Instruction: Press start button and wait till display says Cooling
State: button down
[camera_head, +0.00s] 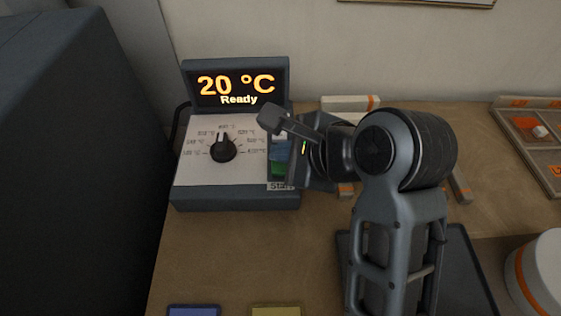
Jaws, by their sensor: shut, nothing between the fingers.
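A control unit (236,198) with a white slanted panel stands on the table at the left. Its display (237,88) reads "20 °C" and "Ready" in orange letters. A black dial (222,147) sits in the panel's middle, ringed by temperature marks. A green start button (278,168) is at the panel's right, above a label partly reading "START"; my gripper hides part of this area. My gripper (272,115) is shut and empty, its fingers pointing left over the panel's upper right, below the display. I cannot tell its height above the panel.
A dark cabinet (75,150) stands close on the left. A white and orange block (350,103) lies behind my arm. A compartment tray (535,135) and a white round container (540,275) are at the right. Blue (193,311) and yellow (275,311) pieces lie at the front edge.

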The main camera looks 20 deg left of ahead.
aim_at(284, 170)
jog(key=shift+f, duration=0.9)
dwell(0.9)
jog(key=shift+r+p, duration=0.15)
jog(key=shift+p, duration=0.25)
jog(key=shift+r+p, duration=0.75)
jog(key=shift+p, duration=0.2)
notch_tip(284, 170, up, 2)
jog(key=shift+r+p, duration=0.25)
jog(key=shift+p, duration=0.75)
jog(key=shift+r, duration=1.25)
